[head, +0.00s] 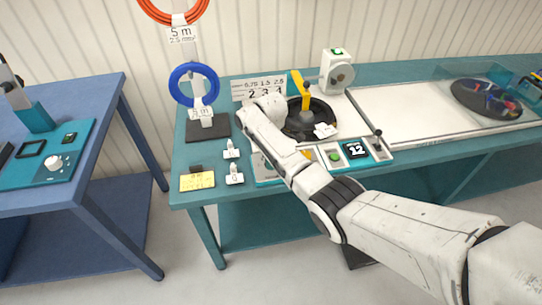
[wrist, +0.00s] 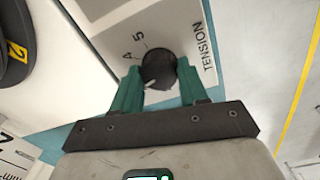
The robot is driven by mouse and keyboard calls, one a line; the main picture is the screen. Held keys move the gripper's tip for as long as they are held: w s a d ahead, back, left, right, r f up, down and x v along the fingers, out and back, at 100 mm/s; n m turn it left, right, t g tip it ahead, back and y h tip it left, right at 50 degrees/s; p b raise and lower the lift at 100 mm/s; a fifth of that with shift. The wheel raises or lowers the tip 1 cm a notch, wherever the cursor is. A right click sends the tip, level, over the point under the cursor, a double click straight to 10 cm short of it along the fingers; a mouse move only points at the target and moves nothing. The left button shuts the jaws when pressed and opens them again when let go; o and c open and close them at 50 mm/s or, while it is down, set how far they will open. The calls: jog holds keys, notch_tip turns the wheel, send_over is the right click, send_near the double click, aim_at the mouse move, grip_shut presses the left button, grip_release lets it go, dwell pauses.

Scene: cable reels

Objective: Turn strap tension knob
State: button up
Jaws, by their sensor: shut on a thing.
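The tension knob (wrist: 158,64) is a small round black knob on a pale grey panel (wrist: 103,12) in the wrist view. The panel is printed "TENSION", and the numerals 4 and 5 show beside the knob. A white mark shows on the knob's lower left edge. My gripper (wrist: 158,68) has its two teal fingers shut on the knob, one on each side. In the head view my white arm reaches over the teal bench, and the knob and fingertips are hidden behind it.
A blue table (head: 85,95) stands left across a floor gap.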

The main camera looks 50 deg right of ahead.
jog(key=shift+m, duration=1.1)
jog(key=o, duration=1.1)
jog(key=shift+c, duration=0.2)
jog(key=shift+r, duration=0.1)
notch_tip(320, 180, up, 11)
jog(key=shift+a+f, duration=0.2)
jog(key=shift+a+f, duration=0.1)
